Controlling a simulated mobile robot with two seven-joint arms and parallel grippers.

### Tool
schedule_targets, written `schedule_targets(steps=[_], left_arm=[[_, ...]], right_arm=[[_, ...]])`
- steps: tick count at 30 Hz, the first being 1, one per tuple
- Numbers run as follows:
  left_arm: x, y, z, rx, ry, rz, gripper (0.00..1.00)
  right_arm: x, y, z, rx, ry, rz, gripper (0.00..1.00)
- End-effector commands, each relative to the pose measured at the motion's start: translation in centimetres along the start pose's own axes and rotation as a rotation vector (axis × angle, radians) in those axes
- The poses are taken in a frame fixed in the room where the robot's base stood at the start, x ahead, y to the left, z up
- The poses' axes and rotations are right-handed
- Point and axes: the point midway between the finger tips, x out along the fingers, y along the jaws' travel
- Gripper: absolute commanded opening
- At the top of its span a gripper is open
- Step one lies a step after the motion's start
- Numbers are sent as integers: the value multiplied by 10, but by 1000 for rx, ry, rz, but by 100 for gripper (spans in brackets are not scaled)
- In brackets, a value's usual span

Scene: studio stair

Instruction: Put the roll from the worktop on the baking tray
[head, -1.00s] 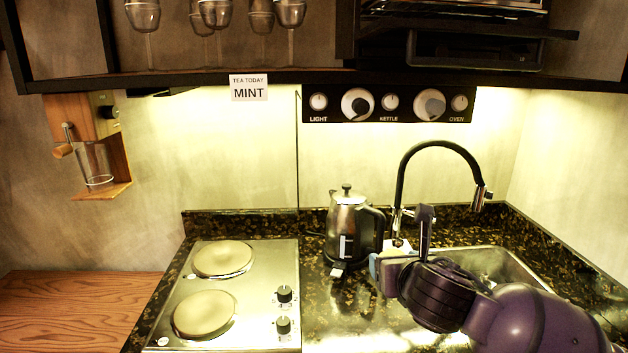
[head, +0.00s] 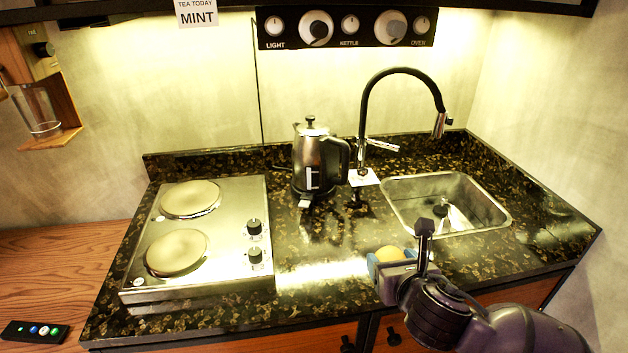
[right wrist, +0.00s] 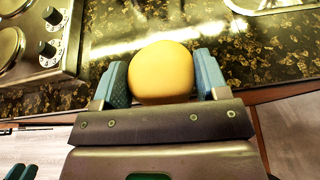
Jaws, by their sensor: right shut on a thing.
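My right gripper (head: 398,256) is shut on a rounded yellow-orange roll (right wrist: 162,73) in front of the sink, near the worktop's front edge. In the right wrist view the roll sits between the two blue fingers of the right gripper (right wrist: 162,82). In the head view only a small part of the roll (head: 390,253) shows behind the fingers. Teal tips at the lower left of the right wrist view look like my left gripper (right wrist: 20,172); its opening is unclear. No baking tray is in view.
The dark speckled worktop (head: 330,235) holds a hob (head: 220,235) at left, a kettle (head: 315,165) at the back and a sink (head: 490,215) with a tall black tap (head: 400,72) at right. A small remote (head: 35,331) lies on the wooden surface at lower left.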

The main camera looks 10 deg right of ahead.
Motion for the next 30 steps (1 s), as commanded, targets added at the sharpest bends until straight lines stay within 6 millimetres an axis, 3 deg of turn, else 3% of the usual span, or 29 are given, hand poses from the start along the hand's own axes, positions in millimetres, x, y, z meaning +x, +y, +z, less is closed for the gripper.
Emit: schedule_targets(steps=[7, 21, 27, 30], left_arm=[[1, 0, -1, 0, 3, 0, 43], [1, 0, -2, 0, 5, 1, 43], [1, 0, -2, 0, 5, 1, 43], [1, 0, -2, 0, 5, 1, 43]], right_arm=[[4, 6, 24, -5, -6, 13, 43], [32, 44, 125, -29, -6, 66, 43], [47, 50, 142, -22, -1, 47, 43], [55, 46, 129, -10, 4, 17, 43]])
